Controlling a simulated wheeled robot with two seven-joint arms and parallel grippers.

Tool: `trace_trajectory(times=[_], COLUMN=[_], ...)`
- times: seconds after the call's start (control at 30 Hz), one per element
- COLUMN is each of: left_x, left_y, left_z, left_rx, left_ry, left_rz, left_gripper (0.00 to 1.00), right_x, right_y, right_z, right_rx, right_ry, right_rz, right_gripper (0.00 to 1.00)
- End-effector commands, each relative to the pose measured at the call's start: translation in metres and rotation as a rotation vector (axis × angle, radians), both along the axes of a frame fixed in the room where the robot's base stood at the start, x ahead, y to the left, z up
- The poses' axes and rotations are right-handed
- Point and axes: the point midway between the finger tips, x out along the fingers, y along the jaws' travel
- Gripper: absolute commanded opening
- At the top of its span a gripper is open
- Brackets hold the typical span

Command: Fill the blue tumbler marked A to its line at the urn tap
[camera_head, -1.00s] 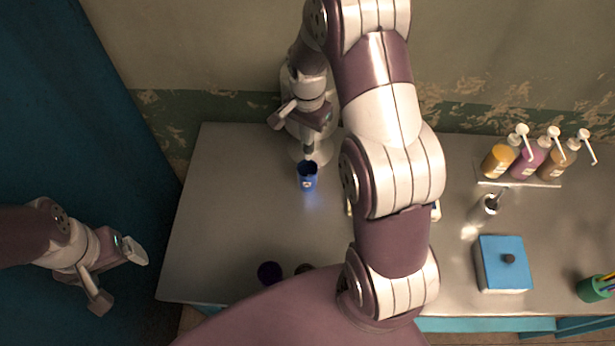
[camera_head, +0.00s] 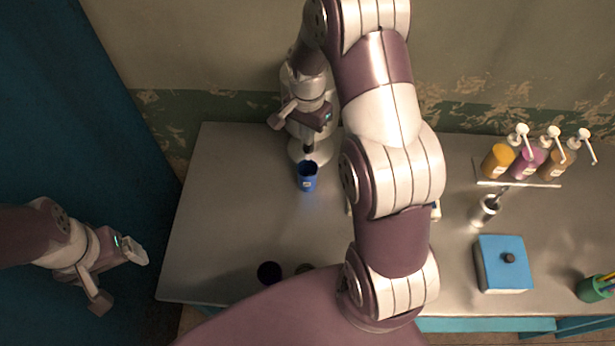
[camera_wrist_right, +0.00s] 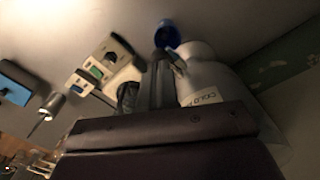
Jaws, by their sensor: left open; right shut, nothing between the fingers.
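The blue tumbler (camera_head: 307,180) stands on the table below the dark tap (camera_head: 308,149) of the pale urn (camera_head: 297,151). A small light mark shows on its side; the letter is too small to read. A pale spot shows at its back rim; the milk level and line cannot be made out. The tumbler (camera_wrist_right: 167,36) and the urn (camera_wrist_right: 203,75), with a partly hidden label, also show in the right wrist view. My right gripper (camera_head: 276,120) is shut and empty beside the urn, above the tap. My left gripper (camera_head: 120,277) is open and empty, left of the table.
Two dark round cups (camera_head: 269,272) stand near the front edge. Pump bottles (camera_head: 528,160) stand on a rack at right. A metal cup (camera_head: 486,210), blue box (camera_head: 504,264) and green pot (camera_head: 594,289) are also there. My right arm hides mid-table; the left table is clear.

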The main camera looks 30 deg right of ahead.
Motion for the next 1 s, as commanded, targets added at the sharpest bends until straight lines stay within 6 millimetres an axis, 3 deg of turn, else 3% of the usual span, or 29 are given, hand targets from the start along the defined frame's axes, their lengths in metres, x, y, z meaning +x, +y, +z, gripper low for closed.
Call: trace_trajectory(times=[1.0], left_x=[0.0], left_y=[0.0], left_z=[-0.021], left_rx=[0.0], left_ry=[0.0], left_rz=[0.0], left_gripper=[0.89], right_x=[0.0], right_y=[0.0], right_z=[-0.032], right_rx=[0.0], right_ry=[0.0], right_rz=[0.0], right_gripper=[0.0])
